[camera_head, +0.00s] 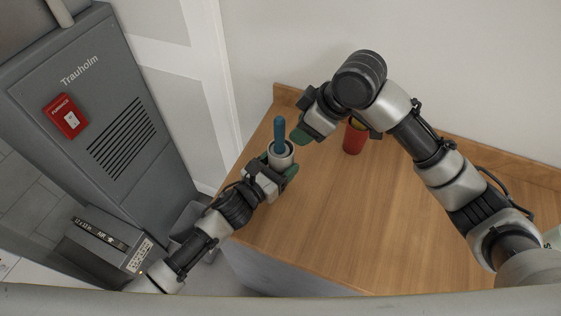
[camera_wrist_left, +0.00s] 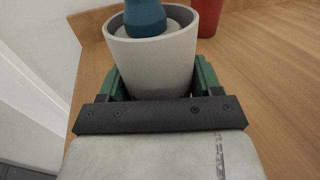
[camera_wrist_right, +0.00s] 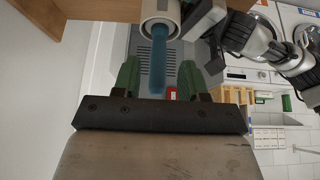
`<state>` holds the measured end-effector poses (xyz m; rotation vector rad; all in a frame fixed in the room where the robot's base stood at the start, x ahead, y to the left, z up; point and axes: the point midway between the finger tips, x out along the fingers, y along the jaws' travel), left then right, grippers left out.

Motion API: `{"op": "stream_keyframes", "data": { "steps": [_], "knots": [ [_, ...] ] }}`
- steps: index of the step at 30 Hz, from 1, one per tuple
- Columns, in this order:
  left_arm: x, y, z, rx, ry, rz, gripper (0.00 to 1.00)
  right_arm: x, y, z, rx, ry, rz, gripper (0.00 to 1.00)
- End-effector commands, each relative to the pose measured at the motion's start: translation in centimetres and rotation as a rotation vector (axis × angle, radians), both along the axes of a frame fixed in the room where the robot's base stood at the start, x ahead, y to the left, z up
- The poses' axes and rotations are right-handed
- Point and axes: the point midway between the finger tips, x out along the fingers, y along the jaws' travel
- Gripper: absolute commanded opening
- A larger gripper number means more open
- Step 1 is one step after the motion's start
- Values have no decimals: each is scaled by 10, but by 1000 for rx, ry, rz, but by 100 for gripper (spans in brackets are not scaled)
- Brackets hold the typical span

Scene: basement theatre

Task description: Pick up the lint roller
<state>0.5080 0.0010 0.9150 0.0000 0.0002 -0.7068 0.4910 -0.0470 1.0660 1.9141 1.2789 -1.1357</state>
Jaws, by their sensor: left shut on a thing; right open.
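The lint roller has a thick white roll (camera_head: 281,156) and a blue handle (camera_head: 279,130). My left gripper (camera_head: 279,166) is shut on the roll, and the handle points up. In the left wrist view the roll (camera_wrist_left: 155,65) sits between the green fingers, with only the lower part of the handle (camera_wrist_left: 146,17) showing. My right gripper (camera_head: 302,137) is open, just right of the handle in the head view. In the right wrist view the handle (camera_wrist_right: 158,60) reaches to between the open fingers; I cannot tell if they touch it.
A red cup (camera_head: 353,140) stands on the wooden table (camera_head: 330,220) behind my right gripper, partly hidden, and it also shows in the left wrist view (camera_wrist_left: 207,15). A wall borders the table's back. A grey furnace (camera_head: 95,110) stands at left. The table's middle is clear.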

Motion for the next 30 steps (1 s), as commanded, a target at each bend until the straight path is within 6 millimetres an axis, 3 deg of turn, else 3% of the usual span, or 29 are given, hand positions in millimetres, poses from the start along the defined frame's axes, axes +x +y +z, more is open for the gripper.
{"op": "stream_keyframes", "data": {
  "steps": [9, 12, 14, 24, 30],
  "knots": [
    [0, 0, 0, -1, 1, 0, 41, 0, 0, 0, 0, 0, 0, 43],
    [0, 0, 0, -1, 1, 0, 41, -1, 1, 2, -1, -1, -9, 55],
    [0, 0, 0, -1, 1, 0, 41, -3, 4, 6, -3, -3, -35, 55],
    [0, 0, 0, -1, 1, 0, 41, -27, 19, 60, 19, -38, -444, 55],
    [0, 0, 0, 0, 0, 0, 41, -31, 21, 69, 53, -44, -582, 55]
  ]
}}
